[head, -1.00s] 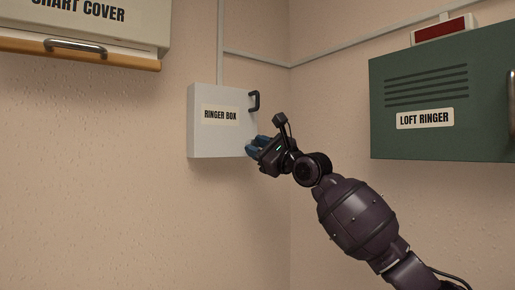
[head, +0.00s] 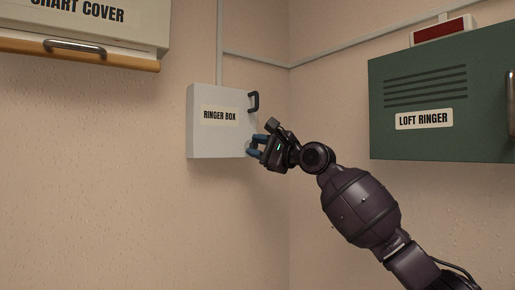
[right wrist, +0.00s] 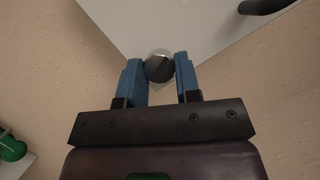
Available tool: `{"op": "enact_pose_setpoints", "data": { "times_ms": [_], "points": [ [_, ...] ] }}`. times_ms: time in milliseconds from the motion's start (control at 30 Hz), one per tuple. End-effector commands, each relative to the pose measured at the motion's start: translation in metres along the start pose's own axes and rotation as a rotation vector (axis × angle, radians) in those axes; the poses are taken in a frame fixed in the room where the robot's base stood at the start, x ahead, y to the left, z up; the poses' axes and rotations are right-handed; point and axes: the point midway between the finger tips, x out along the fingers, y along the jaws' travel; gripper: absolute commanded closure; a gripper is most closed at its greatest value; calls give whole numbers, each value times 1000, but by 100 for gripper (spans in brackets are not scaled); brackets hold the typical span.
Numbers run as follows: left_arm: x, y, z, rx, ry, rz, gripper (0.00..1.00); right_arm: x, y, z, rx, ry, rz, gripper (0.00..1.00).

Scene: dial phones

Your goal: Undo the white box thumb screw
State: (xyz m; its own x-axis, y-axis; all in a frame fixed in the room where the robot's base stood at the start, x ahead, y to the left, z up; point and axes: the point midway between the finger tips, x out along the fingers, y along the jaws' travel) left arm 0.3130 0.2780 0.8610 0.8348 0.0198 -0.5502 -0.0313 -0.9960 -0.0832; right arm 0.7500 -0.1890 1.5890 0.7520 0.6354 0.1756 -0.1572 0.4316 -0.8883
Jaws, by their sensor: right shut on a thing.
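The white box (head: 212,135), labelled "RINGER BOX", hangs on the wall with its door shut and a dark handle (head: 254,101) at its right edge. It also fills the top of the right wrist view (right wrist: 205,25). My right gripper (head: 257,147) is at the box's lower right corner. In the right wrist view its blue fingers (right wrist: 159,75) are shut on the round grey thumb screw (right wrist: 158,66), one finger on each side. The screw is hidden by the fingers in the head view. My left gripper is not in view.
A green box labelled "LOFT RINGER" (head: 425,90) is on the right wall, with a red lamp (head: 443,29) above it. A cover with a wooden rail (head: 100,57) is at the upper left. The wall below the white box is clear.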

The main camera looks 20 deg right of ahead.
Motion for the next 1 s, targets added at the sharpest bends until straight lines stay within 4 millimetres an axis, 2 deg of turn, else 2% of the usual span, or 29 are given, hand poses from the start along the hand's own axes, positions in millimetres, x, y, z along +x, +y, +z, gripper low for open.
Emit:
{"op": "enact_pose_setpoints", "data": {
  "times_ms": [400, 900, 933, 1000],
  "points": [
    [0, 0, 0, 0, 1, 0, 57, 0, -2, 0, -166, 1, 68, 93],
    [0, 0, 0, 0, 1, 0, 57, 0, -2, 0, -185, 1, 75, 93],
    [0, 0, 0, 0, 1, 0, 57, 0, -2, 0, -185, 1, 75, 66],
    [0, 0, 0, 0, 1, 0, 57, 0, -2, 0, -185, 1, 75, 55]
  ]
}}
